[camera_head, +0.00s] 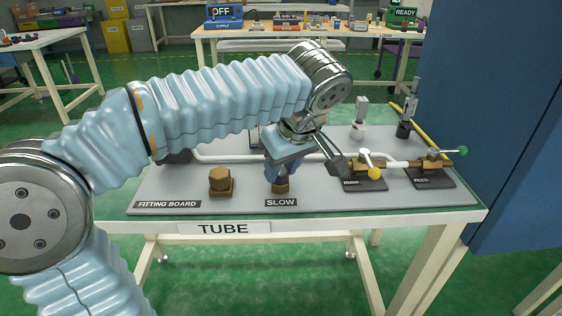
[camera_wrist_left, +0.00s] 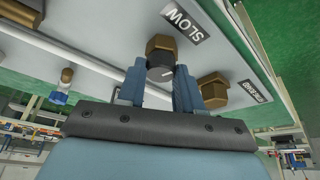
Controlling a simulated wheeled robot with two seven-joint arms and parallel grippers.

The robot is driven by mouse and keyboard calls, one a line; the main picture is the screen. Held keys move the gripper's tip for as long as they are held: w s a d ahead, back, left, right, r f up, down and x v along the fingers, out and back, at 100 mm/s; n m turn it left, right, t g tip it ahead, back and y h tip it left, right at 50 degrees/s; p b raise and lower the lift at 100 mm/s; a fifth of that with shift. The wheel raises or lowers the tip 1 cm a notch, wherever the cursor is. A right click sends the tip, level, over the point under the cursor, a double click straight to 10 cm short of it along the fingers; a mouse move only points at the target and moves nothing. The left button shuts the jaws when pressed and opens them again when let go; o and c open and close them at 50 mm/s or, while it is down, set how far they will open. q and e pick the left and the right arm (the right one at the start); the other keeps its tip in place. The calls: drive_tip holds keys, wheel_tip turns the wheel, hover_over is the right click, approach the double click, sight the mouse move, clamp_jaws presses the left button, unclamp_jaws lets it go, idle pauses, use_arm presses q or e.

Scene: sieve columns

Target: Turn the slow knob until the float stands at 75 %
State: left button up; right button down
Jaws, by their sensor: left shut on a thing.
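The slow knob (camera_wrist_left: 160,73) is a dark round knob with a white pointer line on a brass hex fitting (camera_wrist_left: 163,46), beside the SLOW label (camera_wrist_left: 183,24). In the head view the brass base (camera_head: 281,188) shows just behind its SLOW label (camera_head: 281,202). My left gripper (camera_head: 281,178) reaches down over it from above. In the left wrist view the blue fingers of my left gripper (camera_wrist_left: 159,88) are shut on the knob, one on each side. My arm hides part of the board behind. I cannot make out the float or its scale. My right gripper is not in view.
The grey fitting board (camera_head: 240,205) lies on the table marked TUBE (camera_head: 222,228). A brass hex fitting (camera_head: 221,181) stands left of the knob. Valves labelled DUMP (camera_head: 366,183) and FEED (camera_head: 430,178) stand to the right. A blue panel (camera_head: 510,120) rises at the right.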

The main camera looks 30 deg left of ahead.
use_arm(q)
drive_tip(key=n+g, duration=0.1)
drive_tip(key=n, duration=0.2)
drive_tip(key=n+g, duration=0.1)
drive_tip(key=n, duration=0.2)
drive_tip(key=shift+w+d+g, duration=0.1)
drive_tip(key=shift+w+g, duration=0.1)
drive_tip(key=shift+g, duration=0.1)
drive_tip(key=n+g, duration=0.1)
drive_tip(key=n, duration=0.4)
drive_tip(key=shift+w+g, duration=0.1)
drive_tip(key=shift+g, duration=0.3)
drive_tip(key=shift+n, duration=0.4)
drive_tip(key=o, duration=1)
